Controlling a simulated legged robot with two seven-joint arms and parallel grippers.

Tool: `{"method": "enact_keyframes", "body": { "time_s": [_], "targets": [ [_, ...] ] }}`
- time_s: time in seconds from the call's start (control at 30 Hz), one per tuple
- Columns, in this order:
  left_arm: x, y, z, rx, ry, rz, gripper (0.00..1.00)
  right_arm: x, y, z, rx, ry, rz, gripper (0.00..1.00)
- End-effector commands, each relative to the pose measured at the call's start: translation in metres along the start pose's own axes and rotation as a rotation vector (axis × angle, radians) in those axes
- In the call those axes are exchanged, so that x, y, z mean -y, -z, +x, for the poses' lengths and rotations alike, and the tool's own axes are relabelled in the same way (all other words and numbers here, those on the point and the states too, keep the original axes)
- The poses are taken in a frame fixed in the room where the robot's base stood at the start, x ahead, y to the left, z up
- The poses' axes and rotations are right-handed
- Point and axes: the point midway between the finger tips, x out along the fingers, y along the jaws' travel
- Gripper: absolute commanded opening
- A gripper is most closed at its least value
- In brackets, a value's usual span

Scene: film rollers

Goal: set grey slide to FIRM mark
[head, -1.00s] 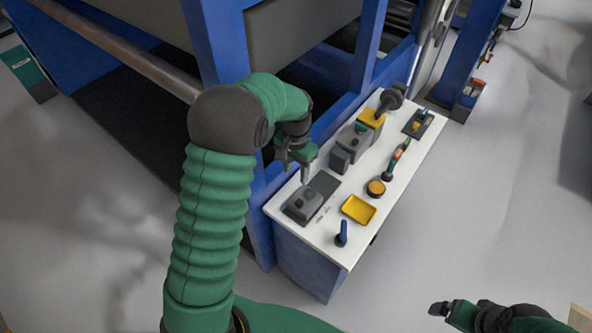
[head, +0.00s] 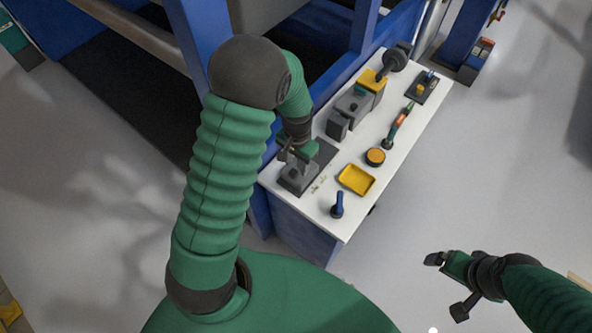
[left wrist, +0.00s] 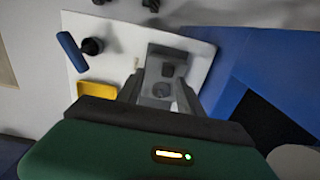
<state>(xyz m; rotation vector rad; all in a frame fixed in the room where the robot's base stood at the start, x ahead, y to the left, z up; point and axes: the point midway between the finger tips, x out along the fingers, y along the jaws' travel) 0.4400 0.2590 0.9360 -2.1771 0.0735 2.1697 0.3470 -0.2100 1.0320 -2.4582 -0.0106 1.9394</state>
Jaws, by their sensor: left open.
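The grey slide (head: 296,182), a block on a dark grey base plate (head: 322,158), is at the near left end of the white bench top, partly hidden by my left gripper. In the left wrist view the grey slide (left wrist: 168,56) shows dark round knobs, in line with the space between the fingers. My left gripper (head: 290,163) is open above the slide; its fingers also show in the left wrist view (left wrist: 162,98). I cannot tell whether they touch it. Small marks (head: 319,184) beside the plate are too small to read. My right gripper (head: 437,259) is away from the bench; its jaw state is unclear.
On the bench (head: 315,212) are a yellow tray (head: 356,180), a blue-handled lever (head: 337,205), a round orange-topped part (head: 375,156) and a grey block unit (head: 352,106). A blue machine frame (head: 205,40) stands close behind.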

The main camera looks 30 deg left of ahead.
Motion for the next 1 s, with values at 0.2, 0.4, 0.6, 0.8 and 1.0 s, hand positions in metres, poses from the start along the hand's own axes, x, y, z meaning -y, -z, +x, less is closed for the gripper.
{"method": "enact_keyframes", "body": {
  "time_s": [0.2, 0.4, 0.6, 0.8, 1.0],
  "targets": [
    [0.007, -0.002, 0.046, 0.001, -0.006, -0.005, 0.44, 0.000, 0.001, -0.002, -0.001, 0.000, -0.001, 0.92],
    [0.003, -0.002, 0.057, -0.002, -0.001, -0.004, 0.44, 0.001, 0.001, -0.002, -0.001, 0.000, -0.002, 0.92],
    [-0.001, 0.000, 0.057, -0.001, 0.003, -0.002, 0.42, 0.000, 0.001, -0.002, -0.001, 0.000, -0.001, 0.92],
    [0.002, -0.001, 0.057, -0.001, -0.001, -0.003, 0.16, 0.000, 0.001, -0.002, -0.001, 0.000, -0.001, 0.92],
    [0.001, -0.001, 0.057, -0.001, -0.005, -0.001, 0.00, 0.000, 0.001, -0.002, -0.001, 0.000, -0.001, 0.92]
  ]
}}
